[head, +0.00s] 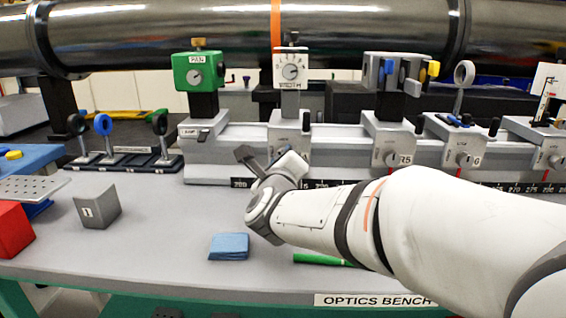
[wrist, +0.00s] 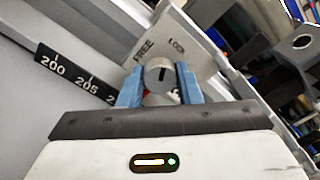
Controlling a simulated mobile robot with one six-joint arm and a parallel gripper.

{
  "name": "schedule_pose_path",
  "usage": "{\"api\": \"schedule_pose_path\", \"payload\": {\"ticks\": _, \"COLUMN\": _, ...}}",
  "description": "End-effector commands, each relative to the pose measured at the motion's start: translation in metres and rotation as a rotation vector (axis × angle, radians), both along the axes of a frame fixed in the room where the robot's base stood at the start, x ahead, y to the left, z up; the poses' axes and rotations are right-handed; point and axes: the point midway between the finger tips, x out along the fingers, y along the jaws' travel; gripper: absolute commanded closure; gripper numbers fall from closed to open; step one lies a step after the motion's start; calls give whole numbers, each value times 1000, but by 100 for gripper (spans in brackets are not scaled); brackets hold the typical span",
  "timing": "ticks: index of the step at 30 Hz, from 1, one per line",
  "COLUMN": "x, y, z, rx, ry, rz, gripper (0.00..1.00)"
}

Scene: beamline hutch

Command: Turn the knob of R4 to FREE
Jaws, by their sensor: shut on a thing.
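The knob (wrist: 158,76) is a round grey one with a dark line across its face, on a pale plate printed FREE (wrist: 144,48) and LOCK (wrist: 177,46). In the wrist view the line points up, roughly between the two words. My gripper (wrist: 159,85) has its blue fingers on either side of the knob, shut on it. In the head view, my wrist hides the knob and the lower front of the rail carrier (head: 289,130) that bears the white dial box (head: 291,68). No R4 label is readable; the carrier to its right reads R5.
The rail (head: 230,155) has a black scale strip (wrist: 72,73) along its front. More carriers with knobs (head: 391,158) stand to the right. A blue pad (head: 229,246), a green rod (head: 320,259) and a grey bracket (head: 97,208) lie on the bench.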

Motion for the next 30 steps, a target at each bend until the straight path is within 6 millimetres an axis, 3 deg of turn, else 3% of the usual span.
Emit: {"api": "schedule_pose_path", "payload": {"ticks": 30, "x": 0, "y": 0, "z": 0, "rx": -917, "ry": 33, "rz": 0, "gripper": 92}}
